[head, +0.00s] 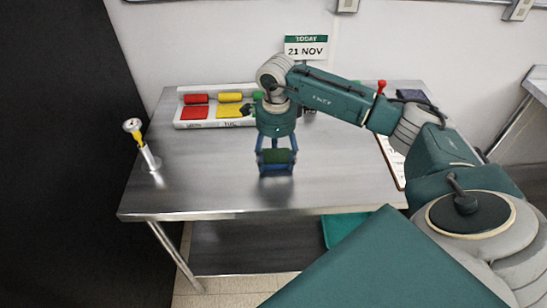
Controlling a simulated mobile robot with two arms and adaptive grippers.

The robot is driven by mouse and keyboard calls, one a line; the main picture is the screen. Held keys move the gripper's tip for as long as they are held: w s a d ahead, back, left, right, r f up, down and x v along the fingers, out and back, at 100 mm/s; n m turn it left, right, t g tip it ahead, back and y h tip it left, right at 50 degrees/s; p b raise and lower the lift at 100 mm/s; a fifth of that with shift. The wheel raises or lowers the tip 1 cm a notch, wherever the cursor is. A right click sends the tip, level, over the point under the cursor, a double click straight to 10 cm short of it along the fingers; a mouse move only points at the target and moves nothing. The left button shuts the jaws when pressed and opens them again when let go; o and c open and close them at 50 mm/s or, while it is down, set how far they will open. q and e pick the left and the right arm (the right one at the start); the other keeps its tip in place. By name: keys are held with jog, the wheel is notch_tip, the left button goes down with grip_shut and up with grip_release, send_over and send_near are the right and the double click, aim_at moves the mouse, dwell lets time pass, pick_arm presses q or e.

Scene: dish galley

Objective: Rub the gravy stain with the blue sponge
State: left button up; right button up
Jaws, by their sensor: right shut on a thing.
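My right gripper (276,160) is over the middle of the steel table (330,188), pointing down. Its fingers are shut on a small block with a dark green face and blue below, which I take to be the blue sponge (276,169). The sponge is low, at or just above the table top; I cannot tell if it touches. I cannot make out the gravy stain; the gripper and sponge may hide it. My left gripper is not in view.
A white tray (210,124) with red and yellow items stands at the back left, partly behind my arm. A small upright metal stand with a yellow part (150,158) is at the left edge. A clipboard (390,163) lies at the right. The front left is clear.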

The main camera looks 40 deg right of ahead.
jog(key=shift+w+d+r+p, duration=0.15)
jog(key=shift+r+p, duration=0.2)
jog(key=shift+r, duration=0.15)
jog(key=shift+w+d+r+p, duration=0.15)
jog(key=shift+r+p, duration=0.15)
jog(key=shift+r, duration=0.2)
jog(key=r, duration=0.1)
jog(key=r+p, duration=0.1)
jog(key=r, duration=0.1)
jog(key=shift+s+a, duration=0.35)
jog(key=shift+s, duration=0.05)
jog(key=shift+r+p, duration=0.35)
jog(key=shift+p, duration=0.05)
jog(key=shift+w+d+r+p, duration=0.1)
jog(key=shift+w+r+p, duration=0.1)
jog(key=shift+r+p, duration=0.3)
jog(key=shift+s+r, duration=0.15)
jog(key=shift+r, duration=0.55)
jog(key=shift+f, duration=0.1)
